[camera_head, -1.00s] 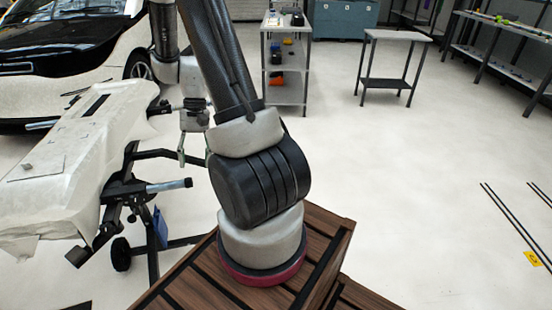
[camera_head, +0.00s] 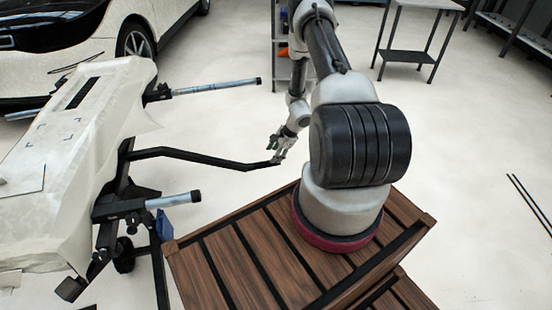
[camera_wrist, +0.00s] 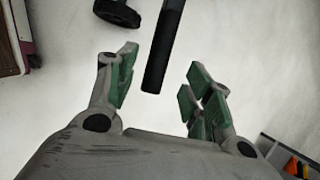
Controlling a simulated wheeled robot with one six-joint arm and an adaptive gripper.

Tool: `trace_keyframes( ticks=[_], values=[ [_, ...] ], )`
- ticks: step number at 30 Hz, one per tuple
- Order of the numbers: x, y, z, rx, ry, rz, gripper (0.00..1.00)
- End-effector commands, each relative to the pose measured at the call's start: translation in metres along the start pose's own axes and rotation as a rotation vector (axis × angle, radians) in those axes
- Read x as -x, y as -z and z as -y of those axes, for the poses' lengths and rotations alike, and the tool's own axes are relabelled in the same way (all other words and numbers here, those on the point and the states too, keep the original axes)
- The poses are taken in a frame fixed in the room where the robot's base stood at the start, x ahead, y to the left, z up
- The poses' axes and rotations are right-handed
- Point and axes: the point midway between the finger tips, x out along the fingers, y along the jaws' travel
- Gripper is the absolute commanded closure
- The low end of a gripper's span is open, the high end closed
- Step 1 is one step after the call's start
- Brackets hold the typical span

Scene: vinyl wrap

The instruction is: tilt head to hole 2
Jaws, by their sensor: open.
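A white-covered bumper-like panel (camera_head: 70,150) lies on a black stand (camera_head: 160,240) at the left of the head view. A dark slot (camera_head: 82,93) shows near its far end, and small blue corner marks (camera_head: 55,130) lie on its surface. I cannot tell which feature is hole 2. My gripper (camera_head: 279,150) hangs right of the panel, by the end of a long black stand bar (camera_head: 215,160).
A white car (camera_head: 100,55) stands behind the panel. Padded stand arms (camera_head: 215,87) stick out right of the panel. A shelf rack (camera_head: 283,70) and a small table (camera_head: 410,50) stand at the back. The floor at right is mostly clear.

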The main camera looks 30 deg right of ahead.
Motion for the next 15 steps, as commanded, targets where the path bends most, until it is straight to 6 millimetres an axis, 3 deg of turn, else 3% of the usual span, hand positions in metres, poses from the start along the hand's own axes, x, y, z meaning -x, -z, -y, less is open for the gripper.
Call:
trace_keyframes(
  ticks=[9,15],
  values=[
    [-0.05,0.0,-0.001,0.002,-0.002,0.0,0.49],
    [-0.07,0.0,-0.001,0.003,-0.002,0.0,0.49]
  ],
)
